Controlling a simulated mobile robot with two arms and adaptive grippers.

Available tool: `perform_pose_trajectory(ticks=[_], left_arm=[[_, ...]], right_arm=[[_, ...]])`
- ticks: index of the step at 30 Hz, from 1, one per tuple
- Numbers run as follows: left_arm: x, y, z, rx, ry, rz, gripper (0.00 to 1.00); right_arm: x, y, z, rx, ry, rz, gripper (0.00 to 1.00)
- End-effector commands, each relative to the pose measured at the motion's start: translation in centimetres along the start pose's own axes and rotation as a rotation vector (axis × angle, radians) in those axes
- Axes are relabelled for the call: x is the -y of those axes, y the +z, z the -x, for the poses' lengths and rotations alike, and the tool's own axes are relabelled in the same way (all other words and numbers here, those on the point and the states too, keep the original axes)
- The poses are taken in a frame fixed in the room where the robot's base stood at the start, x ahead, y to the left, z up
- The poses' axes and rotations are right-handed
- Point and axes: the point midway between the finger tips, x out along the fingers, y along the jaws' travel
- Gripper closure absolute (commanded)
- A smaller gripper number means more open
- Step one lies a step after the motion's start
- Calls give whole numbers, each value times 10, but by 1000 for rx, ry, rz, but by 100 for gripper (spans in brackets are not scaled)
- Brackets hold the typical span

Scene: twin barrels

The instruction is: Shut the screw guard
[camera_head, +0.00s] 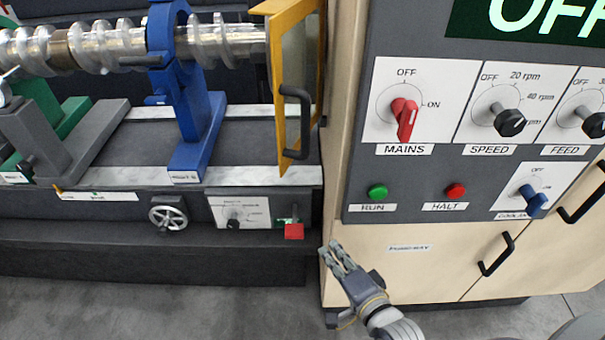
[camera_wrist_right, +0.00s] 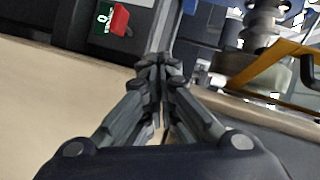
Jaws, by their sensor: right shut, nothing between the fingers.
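The screw guard (camera_head: 283,105) is a yellow-framed panel with a black bar handle (camera_head: 304,118). In the head view it hangs at the right end of the machine bed, beside the cabinet, and is seen at a steep angle, standing out from the screw. The screw (camera_head: 100,45) is a shiny metal spiral, uncovered along its visible length. My right gripper (camera_head: 338,250) is shut and empty, low in front of the cabinet's left edge, below and apart from the handle. In the right wrist view, its fingers (camera_wrist_right: 160,66) meet, and the yellow guard frame (camera_wrist_right: 270,65) shows at right. My left gripper is not in view.
A red lever (camera_head: 294,231) sits on the bed's front, left of my right gripper. The control cabinet (camera_head: 360,190) with knobs and door handles (camera_head: 496,255) stands at right. A blue support (camera_head: 195,120) holds the screw. Floor in front of the bed is clear.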

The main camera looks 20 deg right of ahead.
Motion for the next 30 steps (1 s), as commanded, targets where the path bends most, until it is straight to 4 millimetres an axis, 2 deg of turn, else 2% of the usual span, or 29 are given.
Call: perform_pose_trajectory(ticks=[1, 3, 6, 9, 13, 17, 30], left_arm=[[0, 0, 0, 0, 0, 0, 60], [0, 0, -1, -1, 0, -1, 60], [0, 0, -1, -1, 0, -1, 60], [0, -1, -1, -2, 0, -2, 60], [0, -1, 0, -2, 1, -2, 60], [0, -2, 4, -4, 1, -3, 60], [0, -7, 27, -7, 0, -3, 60]], right_arm=[[31, -10, 9, -17, -56, -53, 100], [66, -21, 20, -32, -121, -122, 100], [104, -33, 36, -43, -193, -195, 100], [126, -40, 46, -46, -238, -242, 100], [139, -44, 50, -47, -261, -265, 100], [143, -45, 41, -47, -264, -265, 100], [162, -51, -27, -47, -263, -262, 100]])
